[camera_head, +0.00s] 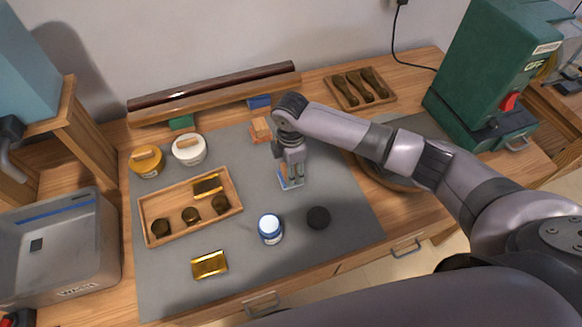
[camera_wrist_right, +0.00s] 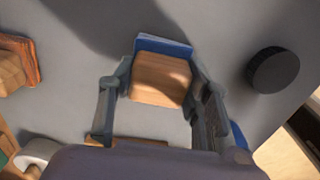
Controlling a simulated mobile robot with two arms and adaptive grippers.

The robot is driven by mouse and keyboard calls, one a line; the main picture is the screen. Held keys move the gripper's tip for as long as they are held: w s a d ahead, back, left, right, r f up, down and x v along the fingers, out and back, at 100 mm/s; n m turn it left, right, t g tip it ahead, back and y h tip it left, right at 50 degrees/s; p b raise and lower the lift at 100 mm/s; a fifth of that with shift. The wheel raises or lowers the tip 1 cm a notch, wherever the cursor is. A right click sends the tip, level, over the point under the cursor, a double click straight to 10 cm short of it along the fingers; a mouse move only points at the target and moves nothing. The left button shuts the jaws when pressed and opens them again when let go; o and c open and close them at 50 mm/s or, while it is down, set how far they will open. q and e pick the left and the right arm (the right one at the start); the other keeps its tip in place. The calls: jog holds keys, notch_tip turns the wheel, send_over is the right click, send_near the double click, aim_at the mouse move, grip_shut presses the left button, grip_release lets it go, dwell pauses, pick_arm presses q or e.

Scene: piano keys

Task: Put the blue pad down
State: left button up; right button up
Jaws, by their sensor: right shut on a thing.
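My right gripper (camera_head: 291,176) points down over the grey mat (camera_head: 345,190), right of the wooden tray. It is shut on the blue pad (camera_head: 286,183), a wooden block with a blue layer on one face. In the right wrist view, the blue pad (camera_wrist_right: 160,80) sits between the two fingers (camera_wrist_right: 155,100), its blue edge at the far side. The pad is very near the mat; I cannot tell whether it touches. The fingers hide part of it in the head view. My left gripper is not in view.
A black puck (camera_head: 318,217) and a blue jar with a white lid (camera_head: 270,228) stand in front of the gripper. An orange-and-wood block (camera_head: 261,129) lies behind. A wooden tray (camera_head: 170,240) is to the left. Bare mat lies to the right.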

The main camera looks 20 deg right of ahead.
jog(key=o, duration=1.1)
jog(key=shift+f, duration=0.1)
notch_tip(320, 180, up, 12)
jog(key=b, duration=0.1)
jog(key=shift+r, duration=0.2)
